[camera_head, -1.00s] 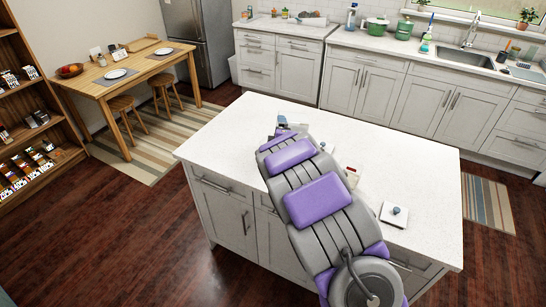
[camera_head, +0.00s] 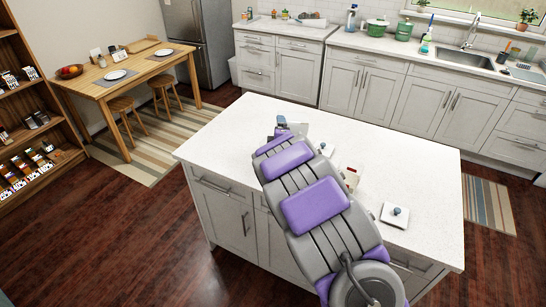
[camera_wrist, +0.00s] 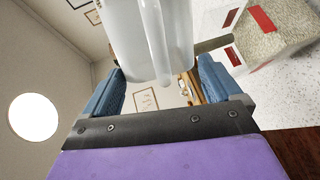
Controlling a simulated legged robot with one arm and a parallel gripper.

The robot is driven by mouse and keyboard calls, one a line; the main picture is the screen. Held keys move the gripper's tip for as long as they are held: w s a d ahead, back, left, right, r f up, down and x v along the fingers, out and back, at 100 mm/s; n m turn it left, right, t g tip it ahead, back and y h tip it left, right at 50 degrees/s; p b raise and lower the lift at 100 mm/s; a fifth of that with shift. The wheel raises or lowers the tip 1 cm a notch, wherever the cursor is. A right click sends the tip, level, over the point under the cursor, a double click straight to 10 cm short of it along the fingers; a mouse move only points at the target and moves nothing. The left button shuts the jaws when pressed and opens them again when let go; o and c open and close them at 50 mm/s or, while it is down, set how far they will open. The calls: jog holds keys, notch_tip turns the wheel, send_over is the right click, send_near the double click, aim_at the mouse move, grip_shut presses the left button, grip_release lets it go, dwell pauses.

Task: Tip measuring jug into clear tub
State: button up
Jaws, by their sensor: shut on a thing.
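My gripper (camera_wrist: 163,88) is shut on the measuring jug (camera_wrist: 150,35), a pale translucent vessel with a vertical handle-like strip, between blue finger pads in the wrist view. That view is rolled well over, with the ceiling lamp at left and the counter at right, so the jug appears tipped on its side. Its mouth and contents cannot be made out. A see-through container with red labels, apparently the clear tub (camera_wrist: 270,35), stands on the counter right of the jug. In the head view my arm hides most of the gripper, jug and tub.
The white island top (camera_head: 235,125) is clear at left and back. A small red-marked item (camera_head: 352,178) shows just right of my arm.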

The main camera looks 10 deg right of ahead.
jog(key=shift+a+b, duration=0.1)
jog(key=shift+b, duration=0.3)
jog(key=shift+r, duration=0.1)
dwell(0.6)
jog(key=d+r+m+t+y+p, duration=0.1)
jog(key=d+r+m+p, duration=0.2)
jog(key=d+m+p, duration=0.3)
jog(key=s+d+r+m+t+y+p, duration=0.1)
jog(key=d+r+m+p, duration=0.2)
jog(key=d+m+p, duration=0.3)
jog(key=d+m, duration=0.2)
jog(key=m, duration=0.1)
jog(key=shift+s+r+y, duration=0.3)
jog(key=shift+r, duration=0.1)
dwell(0.7)
jog(key=s+a+r+n+y+b, duration=0.2)
jog(key=s+a+r+y+b, duration=0.2)
jog(key=s+a+b, duration=0.5)
jog(key=s+a+r, duration=0.1)
jog(key=s+a, duration=0.4)
jog(key=s, duration=0.1)
jog(key=shift+n+g+b, duration=0.4)
